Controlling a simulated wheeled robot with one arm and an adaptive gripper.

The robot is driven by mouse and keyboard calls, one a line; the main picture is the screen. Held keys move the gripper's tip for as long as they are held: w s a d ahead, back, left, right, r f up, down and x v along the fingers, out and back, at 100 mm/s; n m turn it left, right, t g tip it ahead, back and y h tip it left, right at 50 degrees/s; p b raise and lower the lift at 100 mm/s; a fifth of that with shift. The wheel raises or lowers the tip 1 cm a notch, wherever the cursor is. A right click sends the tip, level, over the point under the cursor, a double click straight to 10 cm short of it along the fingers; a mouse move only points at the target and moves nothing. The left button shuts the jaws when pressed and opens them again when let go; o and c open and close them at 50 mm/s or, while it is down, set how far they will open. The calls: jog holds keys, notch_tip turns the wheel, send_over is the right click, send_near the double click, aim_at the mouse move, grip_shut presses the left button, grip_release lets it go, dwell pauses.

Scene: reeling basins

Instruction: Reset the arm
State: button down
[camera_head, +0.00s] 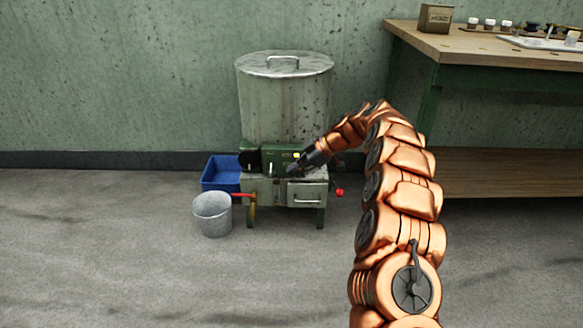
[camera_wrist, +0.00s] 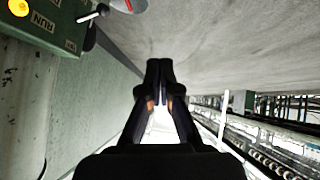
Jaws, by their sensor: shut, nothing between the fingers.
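My copper-coloured arm (camera_head: 400,190) rises from the lower right of the head view and bends over to the left. My gripper (camera_head: 294,167) is at its end, in front of the green control panel of the machine. In the wrist view my gripper (camera_wrist: 160,70) is shut with its black fingertips together and nothing between them. The green control panel (camera_wrist: 55,22) shows there at the upper left, with a yellow button (camera_wrist: 18,7) and the word RUN. From the head view I cannot tell whether the gripper touches the panel.
The machine has a large lidded metal drum (camera_head: 285,105) and a drawer (camera_head: 305,194). A grey bucket (camera_head: 212,215) and a blue bin (camera_head: 218,174) stand at its left. A red knob (camera_head: 339,191) sticks out at its right. A workbench (camera_head: 480,47) stands at the right. The left floor is clear.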

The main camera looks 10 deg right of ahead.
dwell(0.3)
jog(key=s+a+r+m+g+h+p, duration=0.1)
jog(key=s+a+r+m+g+p, duration=0.15)
jog(key=s+r+p, duration=1.15)
jog(key=s+a+r+m+g+h+p, duration=0.1)
jog(key=s+a+r+m+p, duration=0.2)
jog(key=s+r+p, duration=1)
jog(key=s+d+r+m+h+p, duration=0.3)
jog(key=s+d+r+m+p, duration=0.3)
jog(key=s+r+p, duration=0.4)
jog(key=s+d+r+m+g+h+p, duration=0.1)
jog(key=s+d+r+m+h+p, duration=0.2)
jog(key=s+r, duration=1.1)
jog(key=s+d+m+p, duration=0.3)
jog(key=s+d+p, duration=0.1)
jog(key=s+p, duration=0.1)
jog(key=shift+s+h+p, duration=0.3)
jog(key=shift+s+p, duration=0.1)
jog(key=shift+p, duration=0.5)
